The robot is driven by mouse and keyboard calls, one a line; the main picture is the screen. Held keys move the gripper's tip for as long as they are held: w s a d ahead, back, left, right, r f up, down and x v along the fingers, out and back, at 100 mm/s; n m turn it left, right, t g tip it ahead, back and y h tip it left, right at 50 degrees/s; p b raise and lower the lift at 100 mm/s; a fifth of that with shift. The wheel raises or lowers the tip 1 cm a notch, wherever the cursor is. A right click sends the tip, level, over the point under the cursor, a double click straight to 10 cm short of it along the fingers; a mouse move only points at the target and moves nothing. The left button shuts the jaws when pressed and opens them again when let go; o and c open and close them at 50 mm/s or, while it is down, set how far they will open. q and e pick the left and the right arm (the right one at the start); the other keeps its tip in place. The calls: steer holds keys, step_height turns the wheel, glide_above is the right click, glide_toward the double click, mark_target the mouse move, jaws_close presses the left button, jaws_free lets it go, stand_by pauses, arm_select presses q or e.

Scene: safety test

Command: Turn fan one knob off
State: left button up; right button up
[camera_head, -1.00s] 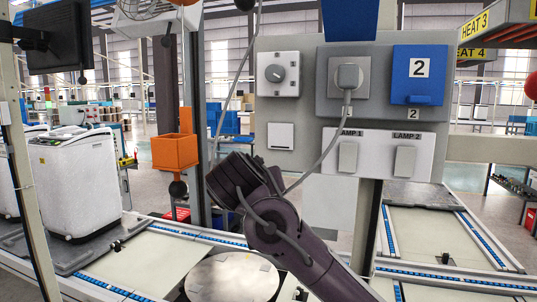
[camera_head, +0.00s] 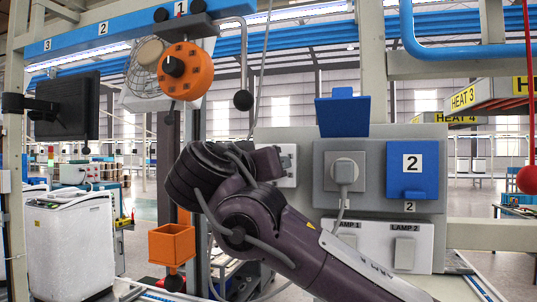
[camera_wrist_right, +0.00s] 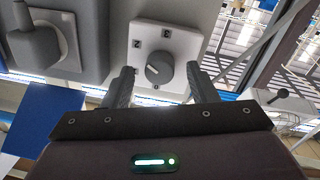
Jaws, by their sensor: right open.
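A grey round knob (camera_wrist_right: 159,69) on a white plate (camera_wrist_right: 181,46) with printed marks shows in the right wrist view. My right gripper (camera_wrist_right: 161,75) is open, its fingers to either side of the knob in the picture; I see no contact. An orange round unit (camera_head: 199,82) with a black knob (camera_head: 174,66) hangs at upper left, in front of a caged fan (camera_head: 140,80). My left gripper is not in view.
Right of the plate are a grey socket with a plug (camera_head: 344,174), a blue box marked 2 (camera_head: 411,185) and lamp switches (camera_head: 404,252). A hanging cable runs near my arm. An orange open box (camera_head: 171,246) stands at left.

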steer(key=shift+w+d, duration=0.2)
steer(key=shift+w, duration=0.35)
